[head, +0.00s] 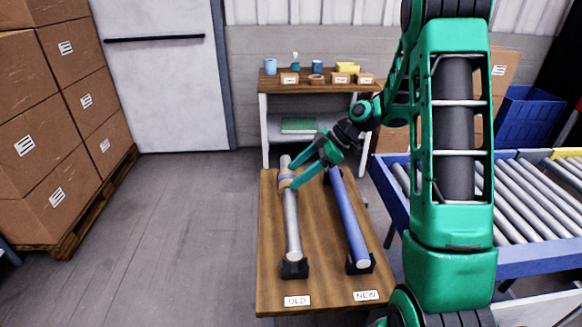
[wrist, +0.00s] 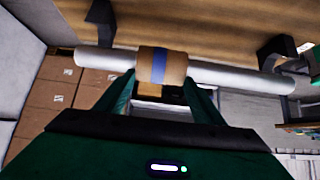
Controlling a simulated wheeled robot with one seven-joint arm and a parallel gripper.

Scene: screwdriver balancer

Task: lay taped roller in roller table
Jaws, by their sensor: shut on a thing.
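The taped roller (head: 291,225) is a long silver tube with a tan wrap and a blue band near its middle. It lies lengthwise over the left side of the wooden bench, above the OLD label. My gripper (head: 287,181) is shut on it at the wrap. In the wrist view the taped roller (wrist: 225,74) runs across between my fingers (wrist: 160,88), both ends free. I cannot tell whether it still touches its black holders (head: 294,269). The roller table (head: 544,262) has a blue frame and several silver rollers, at the right; my arm hides part of it.
A blue roller (head: 349,220) rests on the wooden bench (head: 325,283) by the NEW label (head: 367,295). A shelf (head: 290,88) with cups and small boxes stands behind. Stacked cartons (head: 60,130) are at left. Floor left of the bench is clear.

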